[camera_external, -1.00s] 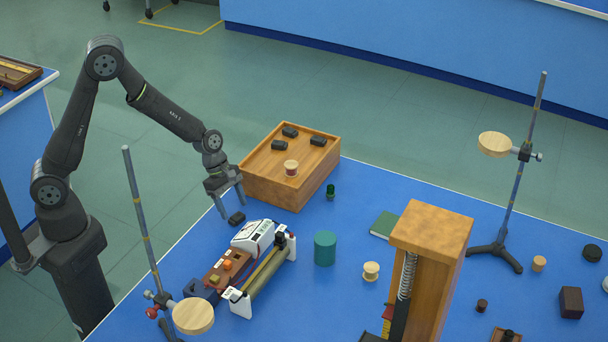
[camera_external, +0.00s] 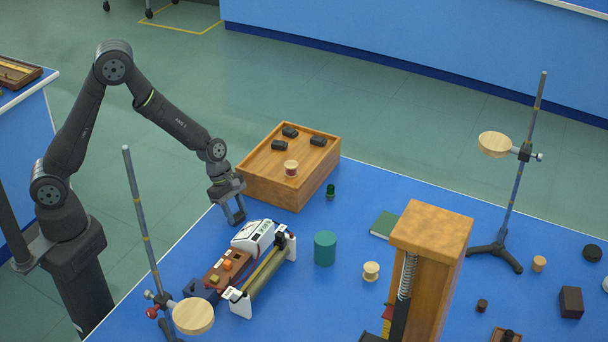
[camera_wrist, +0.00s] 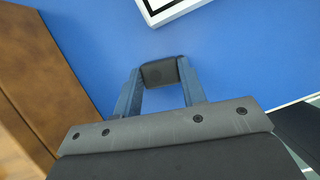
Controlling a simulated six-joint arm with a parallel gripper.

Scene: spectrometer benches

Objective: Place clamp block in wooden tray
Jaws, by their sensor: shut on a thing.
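A small black clamp block (camera_wrist: 159,73) is held between the two fingertips of my gripper (camera_wrist: 160,80) in the wrist view. In the external view my gripper (camera_external: 235,217) points down at the near left of the wooden tray, outside it and low over the blue table. The block is hard to make out there between the fingers. The wooden tray (camera_external: 292,191) stands at the table's back left edge. It holds several dark blocks (camera_external: 290,131) and a spool (camera_external: 291,168). Its brown side (camera_wrist: 45,80) fills the left of the wrist view.
A white-ended instrument (camera_external: 253,237) lies just in front of my gripper. A small green object (camera_external: 330,191) and a teal cylinder (camera_external: 325,248) stand to the right. A rod stand (camera_external: 142,220) with a wooden disc rises at the near left. A tall wooden apparatus (camera_external: 431,232) stands further right.

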